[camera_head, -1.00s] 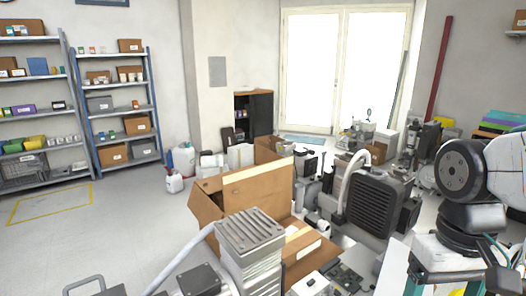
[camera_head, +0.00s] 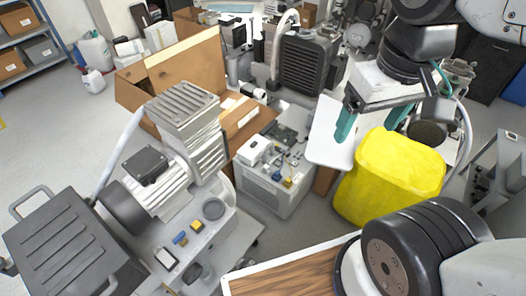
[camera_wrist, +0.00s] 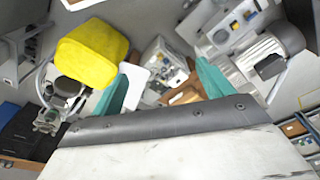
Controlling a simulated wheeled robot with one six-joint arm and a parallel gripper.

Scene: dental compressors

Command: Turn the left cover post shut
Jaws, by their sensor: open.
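I cannot single out the left cover post in either view. A grey cabinet (camera_head: 272,190) with an exposed top of circuit boards and small blue and yellow parts stands mid-picture; the wrist view shows it too (camera_wrist: 163,52). A white panel (camera_head: 328,140) stands at its right side. My gripper (camera_head: 372,122) is open and empty, its teal fingers apart above and right of the cabinet, near the white panel. In the wrist view, the fingers (camera_wrist: 163,66) frame the cabinet from a distance.
A yellow container (camera_head: 392,172) stands right of the cabinet, below my gripper. A finned compressor (camera_head: 185,105) with a motor stands to the left, with an open cardboard box (camera_head: 190,65) behind it. A dark finned unit (camera_head: 305,65) stands behind. A wood-topped surface (camera_head: 290,278) lies in front.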

